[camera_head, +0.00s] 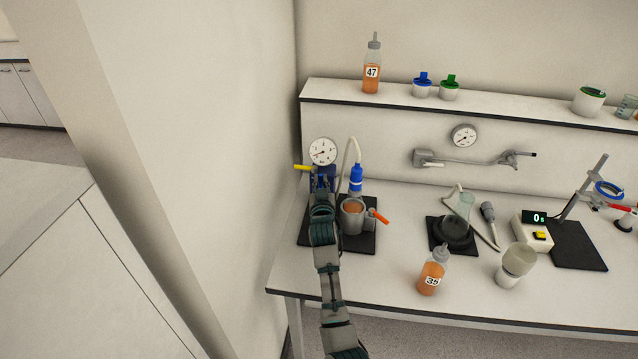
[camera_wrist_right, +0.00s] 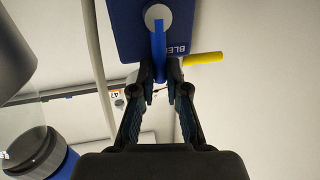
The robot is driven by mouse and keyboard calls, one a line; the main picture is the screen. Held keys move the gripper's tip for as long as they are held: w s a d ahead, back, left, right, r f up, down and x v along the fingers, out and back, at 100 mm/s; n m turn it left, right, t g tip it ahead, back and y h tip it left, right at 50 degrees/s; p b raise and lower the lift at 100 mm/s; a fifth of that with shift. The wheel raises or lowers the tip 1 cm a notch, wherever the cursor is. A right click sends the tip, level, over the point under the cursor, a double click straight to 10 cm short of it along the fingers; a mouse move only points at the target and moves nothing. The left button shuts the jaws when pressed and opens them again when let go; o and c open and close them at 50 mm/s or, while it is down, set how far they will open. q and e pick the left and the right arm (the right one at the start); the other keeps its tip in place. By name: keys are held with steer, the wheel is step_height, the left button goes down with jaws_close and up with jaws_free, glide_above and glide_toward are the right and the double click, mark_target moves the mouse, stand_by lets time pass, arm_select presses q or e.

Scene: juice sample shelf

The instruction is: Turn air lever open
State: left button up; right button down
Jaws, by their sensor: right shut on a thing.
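A blue valve box (camera_head: 329,172) stands at the left end of the bench under a round dial gauge (camera_head: 322,151). A yellow lever (camera_head: 302,168) sticks out to its left; it also shows in the right wrist view (camera_wrist_right: 204,58). In that view the box carries partly readable lettering "BLE" and a blue lever (camera_wrist_right: 158,42) on a grey round hub. My right gripper (camera_wrist_right: 161,78) has its fingertips closed around the lower end of this blue lever. In the head view my right gripper (camera_head: 322,184) covers part of the box. My left gripper is out of view. No label reading "air" is legible.
Beside my right arm stand a grey cup (camera_head: 353,222) with an orange-red handle and a blue-capped bottle (camera_head: 356,180) with a pale hose. Bottle 35 (camera_head: 432,275) is near the front edge. A wall closes off the left side.

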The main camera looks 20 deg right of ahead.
steer(key=shift+f, duration=0.6)
steer(key=c, duration=1.2)
jaws_free()
steer(key=shift+w+r, duration=0.1)
steer(key=shift+r, duration=0.1)
steer(key=v, duration=1.2)
